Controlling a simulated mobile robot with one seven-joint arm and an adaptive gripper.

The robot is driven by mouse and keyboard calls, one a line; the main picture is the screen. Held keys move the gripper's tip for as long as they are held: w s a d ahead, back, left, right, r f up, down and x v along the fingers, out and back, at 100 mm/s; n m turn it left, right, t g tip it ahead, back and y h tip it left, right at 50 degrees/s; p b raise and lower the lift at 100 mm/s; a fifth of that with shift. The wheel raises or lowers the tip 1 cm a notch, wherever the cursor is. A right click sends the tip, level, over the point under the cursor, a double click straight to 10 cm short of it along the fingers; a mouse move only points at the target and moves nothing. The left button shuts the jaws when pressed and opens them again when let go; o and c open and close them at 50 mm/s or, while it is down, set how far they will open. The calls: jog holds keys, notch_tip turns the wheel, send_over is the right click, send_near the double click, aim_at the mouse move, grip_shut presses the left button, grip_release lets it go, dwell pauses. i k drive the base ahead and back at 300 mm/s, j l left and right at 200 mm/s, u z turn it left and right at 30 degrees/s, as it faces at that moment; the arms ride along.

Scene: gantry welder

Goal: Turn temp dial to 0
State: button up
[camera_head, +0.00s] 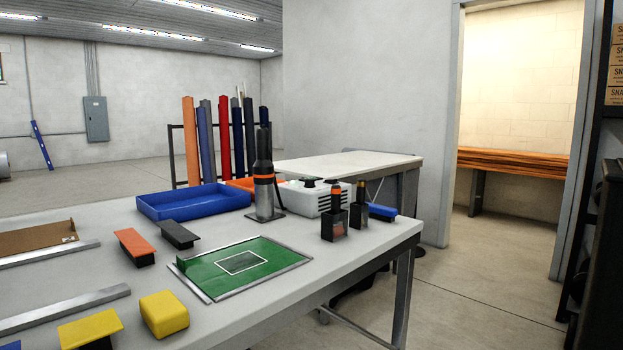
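I see no part that I can make out for sure as the temp dial. No marking or number can be read. My gripper is not in view.
The near grey table (240,318) carries a blue tray (195,202), a green board (235,281), a yellow block (164,313), metal bars and two dark holders (335,224) near the right edge. A white-topped table (345,163) stands behind. Floor on the right (470,290) is clear.

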aim_at(309, 183)
jog(key=i+l, duration=0.45)
jog(key=l, duration=0.2)
jog(key=i+l+z, duration=0.1)
jog(key=i+l, duration=0.35)
jog(key=l, duration=0.2)
jog(key=i+l, duration=0.45)
jog(key=l, duration=0.2)
jog(key=i+j, duration=0.1)
jog(key=i, duration=0.2)
jog(key=i+j, duration=0.15)
jog(key=i+z, duration=0.05)
jog(key=i, duration=0.05)
